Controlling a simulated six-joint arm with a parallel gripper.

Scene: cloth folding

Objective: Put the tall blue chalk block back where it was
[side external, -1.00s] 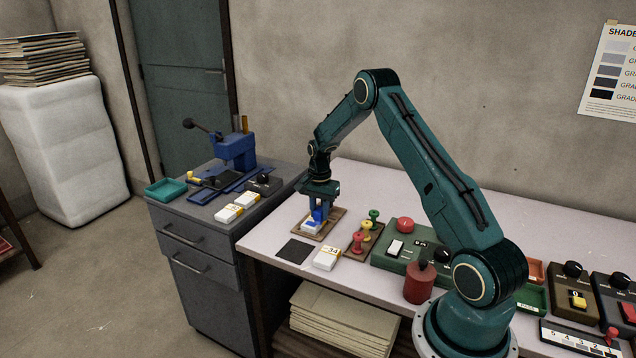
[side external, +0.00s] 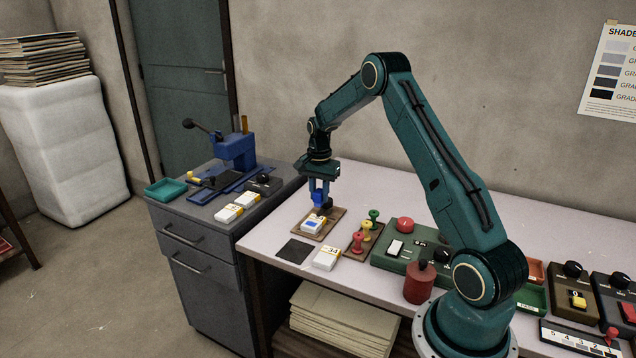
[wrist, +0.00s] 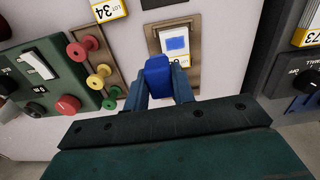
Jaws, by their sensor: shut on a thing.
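My gripper (side external: 319,194) is shut on the tall blue chalk block (wrist: 157,76), which stands upright between the fingers in the wrist view. In the side view the block (side external: 320,199) hangs above a brown wooden tray (side external: 328,231). On the tray lies a white piece with a blue patch (side external: 312,225); the blue patch also shows in the wrist view (wrist: 177,43). A small dark shape (side external: 327,210) sits at the tray's back, partly hidden by the gripper.
A rack with red, yellow and green knobs (side external: 366,232) stands right of the tray. A dark flat square (side external: 294,251) and a white labelled box (side external: 327,258) lie in front. A green control box (side external: 395,252) is further right.

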